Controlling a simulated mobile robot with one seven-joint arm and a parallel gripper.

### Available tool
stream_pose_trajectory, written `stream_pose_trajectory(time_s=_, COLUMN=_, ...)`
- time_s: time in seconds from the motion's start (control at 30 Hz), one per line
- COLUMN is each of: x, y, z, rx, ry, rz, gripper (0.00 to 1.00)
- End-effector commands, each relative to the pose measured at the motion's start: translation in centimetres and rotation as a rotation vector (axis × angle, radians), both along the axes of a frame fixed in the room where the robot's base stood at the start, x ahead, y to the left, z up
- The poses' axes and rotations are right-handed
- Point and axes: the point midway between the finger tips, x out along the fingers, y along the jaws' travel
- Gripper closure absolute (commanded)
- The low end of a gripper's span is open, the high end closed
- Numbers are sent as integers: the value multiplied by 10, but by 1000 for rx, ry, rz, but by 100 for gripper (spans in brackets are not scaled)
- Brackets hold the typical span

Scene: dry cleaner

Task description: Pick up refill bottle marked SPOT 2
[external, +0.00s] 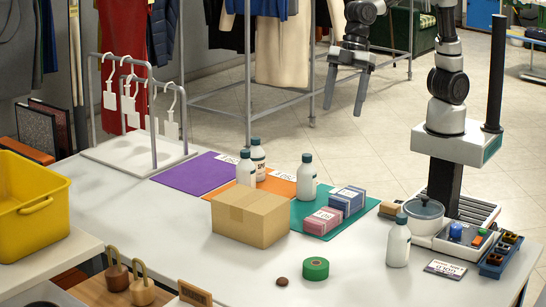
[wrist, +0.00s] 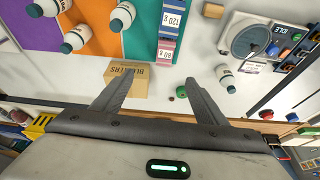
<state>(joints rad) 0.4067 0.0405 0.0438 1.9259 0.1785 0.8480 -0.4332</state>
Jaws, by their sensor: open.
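Several white refill bottles with dark green caps stand on the counter. One, with a label that begins "SPO" (external: 258,155), stands at the back by the orange mat; its number cannot be read. A second bottle (external: 246,170) stands just in front of it, partly behind the cardboard box. A third bottle (external: 307,178) stands on the teal mat, and a fourth bottle (external: 398,244) is at the front right by the pot. The wrist view shows bottles at the top (wrist: 75,38) and right (wrist: 225,78). My gripper (external: 343,108) is open and empty, raised beyond the counter's back edge.
A cardboard box (external: 250,218) stands in front of the bottles. Pink (external: 323,220) and blue (external: 348,200) packs lie on the teal mat. A lidded pot (external: 423,215), a green tape roll (external: 315,268) and a hanger rack (external: 138,150) also stand here. The front middle is mostly clear.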

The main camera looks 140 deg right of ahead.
Motion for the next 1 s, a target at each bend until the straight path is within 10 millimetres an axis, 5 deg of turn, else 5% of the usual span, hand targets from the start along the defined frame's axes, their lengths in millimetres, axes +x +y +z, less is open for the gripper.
stream_pose_trajectory(time_s=0.03, x=2, y=-31, z=-31, rx=-16, ry=58, rz=31, gripper=33)
stream_pose_trajectory(time_s=0.1, x=1, y=-64, z=-56, rx=-34, ry=123, rz=91, gripper=33)
stream_pose_trajectory(time_s=0.3, x=-8, y=-119, z=-98, rx=-41, ry=224, rz=203, gripper=33)
stream_pose_trajectory(time_s=1.0, x=2, y=-121, z=-218, rx=-39, ry=239, rz=221, gripper=33)
